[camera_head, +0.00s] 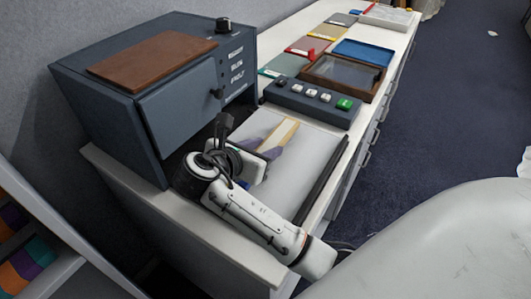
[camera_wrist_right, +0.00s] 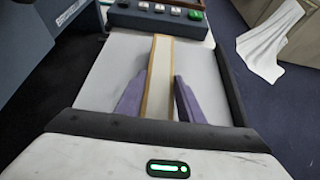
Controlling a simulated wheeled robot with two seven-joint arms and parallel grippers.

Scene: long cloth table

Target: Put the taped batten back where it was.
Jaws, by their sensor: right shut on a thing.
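The taped batten (camera_head: 281,135) is a narrow wooden strip with a pale face and tan edges. In the wrist view the batten (camera_wrist_right: 160,75) runs straight ahead from my right gripper over the light grey panel (camera_wrist_right: 110,75). My right gripper (camera_head: 268,148) has purple fingers on both sides of the batten and is shut on it; it also shows in the wrist view (camera_wrist_right: 161,78). The batten's near end is hidden by the gripper. I cannot tell whether its underside touches the panel. My left gripper is not in view.
A dark blue cabinet (camera_head: 178,115) with a brown board (camera_head: 150,60) on top stands left. A button box (camera_head: 312,101) lies beyond the panel. Further back are a glass-topped wooden case (camera_head: 343,74), a blue tray (camera_head: 362,52) and coloured mats. A dark rail (camera_head: 322,178) edges the right side.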

